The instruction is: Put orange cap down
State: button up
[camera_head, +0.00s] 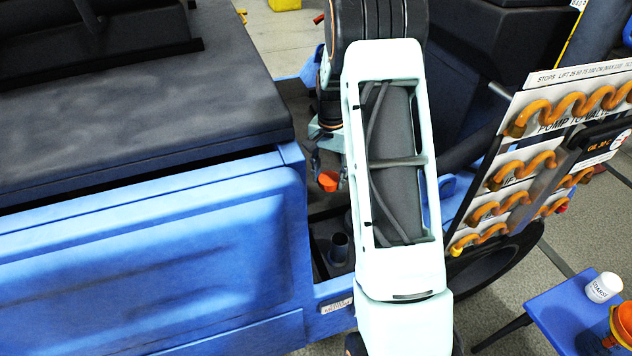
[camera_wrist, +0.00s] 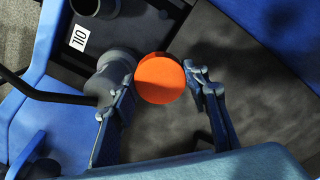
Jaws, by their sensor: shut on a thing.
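The orange cap (camera_wrist: 160,78) is a round disc held between the fingers of my gripper (camera_wrist: 161,88) in the wrist view. In the head view the orange cap (camera_head: 328,181) shows below my gripper (camera_head: 329,178), over the dark recess of the blue vehicle. A dark grey filler neck (camera_head: 339,248) stands open in that recess, nearer the camera than the cap. In the wrist view a grey neck (camera_wrist: 117,68) lies beside the cap, partly behind a finger. I cannot tell whether the cap touches the surface below.
A white OIL label (camera_wrist: 79,37) is by another dark neck (camera_wrist: 95,8). A dark flat floor (camera_wrist: 235,70) lies right of the cap. A board with orange hoses (camera_head: 520,165) stands right. A blue table (camera_head: 566,312) holds a white jar (camera_head: 603,287).

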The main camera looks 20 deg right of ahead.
jog(key=w+f+b, duration=0.1)
jog(key=w+f, duration=0.2)
jog(key=w, duration=0.3)
jog(key=b, duration=0.2)
send_over(318, 187)
jog(key=f, duration=0.5)
jog(key=shift+s+f, duration=0.1)
jog(key=shift+s, duration=0.1)
jog(key=shift+w+f, duration=0.15)
jog(key=shift+f, duration=1.6)
jog(key=shift+f+b, duration=0.45)
jog(key=o, duration=1.3)
jog(key=shift+r, duration=0.1)
